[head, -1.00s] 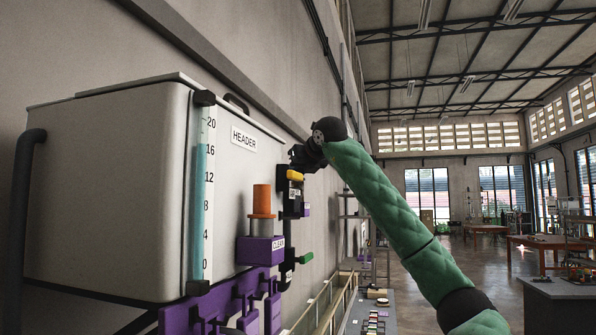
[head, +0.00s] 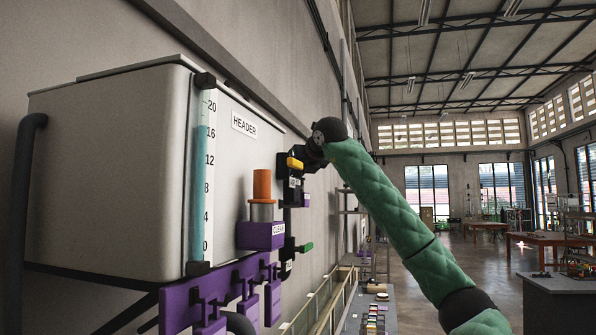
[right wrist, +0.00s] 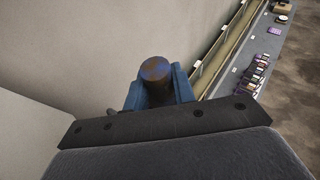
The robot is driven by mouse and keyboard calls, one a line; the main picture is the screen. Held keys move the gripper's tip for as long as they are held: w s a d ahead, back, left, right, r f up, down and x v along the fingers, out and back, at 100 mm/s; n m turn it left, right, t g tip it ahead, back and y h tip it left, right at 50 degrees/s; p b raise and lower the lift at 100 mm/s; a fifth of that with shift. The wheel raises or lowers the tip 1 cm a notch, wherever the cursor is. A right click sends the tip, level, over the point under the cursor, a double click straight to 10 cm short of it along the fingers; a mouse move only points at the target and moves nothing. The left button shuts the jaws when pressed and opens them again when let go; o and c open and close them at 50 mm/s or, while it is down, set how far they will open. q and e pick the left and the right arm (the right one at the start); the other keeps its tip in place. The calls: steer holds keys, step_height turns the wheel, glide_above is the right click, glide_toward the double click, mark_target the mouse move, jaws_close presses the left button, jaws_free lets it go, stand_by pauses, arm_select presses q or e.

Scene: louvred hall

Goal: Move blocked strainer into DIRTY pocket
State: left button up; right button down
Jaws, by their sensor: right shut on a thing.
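My right gripper (head: 306,156) is at the top of the black pipe fitting (head: 284,185), beside its yellow lever (head: 294,163). In the right wrist view its blue fingers (right wrist: 157,88) are shut around a round brown piece with bluish patches, seemingly the blocked strainer (right wrist: 155,69). Its lower part is hidden. In the head view the arm and fitting hide it. An orange-topped clean strainer (head: 262,187) stands in the purple CLEAN pocket (head: 262,235). Another purple pocket (head: 305,200) shows partly behind the fitting; no DIRTY label is readable. My left gripper is not in view.
The large HEADER tank (head: 110,180) with its level gauge (head: 202,170) fills the left. Purple brackets (head: 235,285) hang below it. A green lever (head: 305,247) sticks out low on the fitting. A bench (head: 372,315) with small items lies below.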

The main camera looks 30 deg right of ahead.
stand_by(0.3)
steer(key=c, duration=1.1)
jaws_free()
steer(key=shift+s, duration=0.1)
arm_select(q)
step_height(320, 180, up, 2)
steer(key=p, duration=0.2)
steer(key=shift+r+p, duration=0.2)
steer(key=shift+p, duration=0.1)
arm_select(e)
steer(key=s+r, duration=0.1)
steer(key=r, duration=0.1)
steer(key=s+r, duration=0.3)
steer(key=shift+a+r, duration=0.2)
steer(key=shift+r, duration=0.15)
steer(key=shift+w, duration=0.15)
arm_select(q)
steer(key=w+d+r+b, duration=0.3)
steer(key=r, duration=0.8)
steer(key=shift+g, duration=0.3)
arm_select(e)
steer(key=shift+v, duration=3.95)
